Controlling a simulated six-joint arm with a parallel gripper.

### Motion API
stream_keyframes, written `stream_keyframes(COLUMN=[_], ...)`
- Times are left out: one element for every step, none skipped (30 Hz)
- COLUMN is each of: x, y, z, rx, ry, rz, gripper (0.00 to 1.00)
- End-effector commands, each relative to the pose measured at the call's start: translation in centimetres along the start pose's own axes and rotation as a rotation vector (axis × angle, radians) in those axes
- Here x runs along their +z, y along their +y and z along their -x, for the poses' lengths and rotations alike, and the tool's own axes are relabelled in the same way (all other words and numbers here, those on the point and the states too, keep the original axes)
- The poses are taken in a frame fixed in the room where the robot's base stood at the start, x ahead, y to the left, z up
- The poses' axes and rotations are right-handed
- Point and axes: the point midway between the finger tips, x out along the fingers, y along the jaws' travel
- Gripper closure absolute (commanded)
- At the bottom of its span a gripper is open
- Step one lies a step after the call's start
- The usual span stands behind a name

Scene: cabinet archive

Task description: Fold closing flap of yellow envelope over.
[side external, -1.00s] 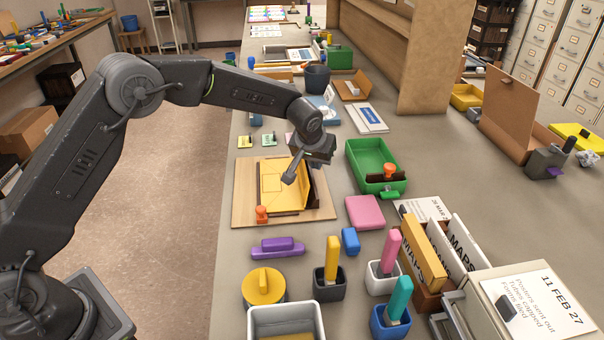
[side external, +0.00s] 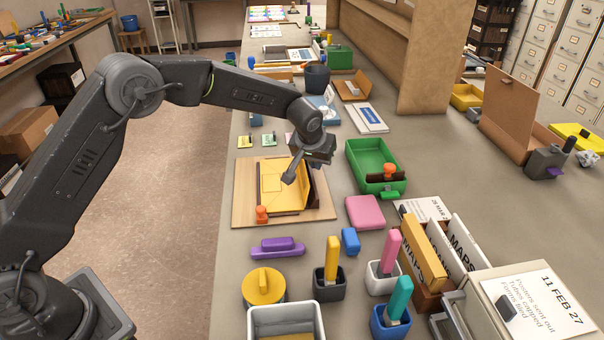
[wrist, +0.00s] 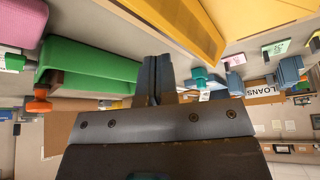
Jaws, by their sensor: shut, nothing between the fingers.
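The yellow envelope (side external: 275,200) lies on a wooden board (side external: 242,195) on the counter. Its flap (side external: 308,190) stands raised along the right side of the envelope. My gripper (side external: 287,180) is shut and empty, its fingertips low over the envelope, left of the raised flap in the side view; I cannot tell whether they touch it. In the wrist view a large yellow surface (wrist: 255,20) fills the top right, beside the shut fingers (wrist: 159,78).
An orange-knobbed piece (side external: 262,214) stands at the board's front left corner. A green tray (side external: 360,160) and a pink block (side external: 365,212) sit to the right. A purple block (side external: 277,249) and a round yellow container (side external: 263,287) stand in front. Bare counter lies further right.

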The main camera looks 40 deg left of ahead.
Motion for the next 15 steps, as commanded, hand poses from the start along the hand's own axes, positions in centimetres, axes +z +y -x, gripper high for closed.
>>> stream_keyframes(x=[0.0, 0.0, 0.0, 0.0, 0.0, 0.0, 0.0, 0.0, 0.01, 0.02, 0.05, 0.1, 0.14, 0.18, 0.27], y=[0.0, 0.0, 0.0, 0.0, 0.0, 0.0, 0.0, 0.0, -0.02, -0.06, -0.12, -0.24, -0.35, -0.47, -0.66], z=[0.0, 0.0, 0.0, 0.0, 0.0, 0.0, 0.0, 0.0, 0.0, 0.01, 0.03, 0.05, 0.08, 0.11, 0.15], rx=[0.0, 0.0, 0.0, 0.0, 0.0, 0.0, 0.0, 0.0, 0.0, 0.0, 0.0, 0.0, 0.0, 0.0, 0.0], ry=[0.0, 0.0, 0.0, 0.0, 0.0, 0.0, 0.0, 0.0, 0.0, 0.0, 0.0, 0.0, 0.0, 0.0, 0.0], rz=[0.0, 0.0, 0.0, 0.0, 0.0, 0.0, 0.0, 0.0, 0.0, 0.0, 0.0, 0.0, 0.0, 0.0, 0.001], gripper=[1.0, 1.0, 1.0, 1.0, 1.0, 1.0, 1.0, 1.0, 1.0, 1.0, 1.0, 1.0, 1.0, 1.0, 1.0])
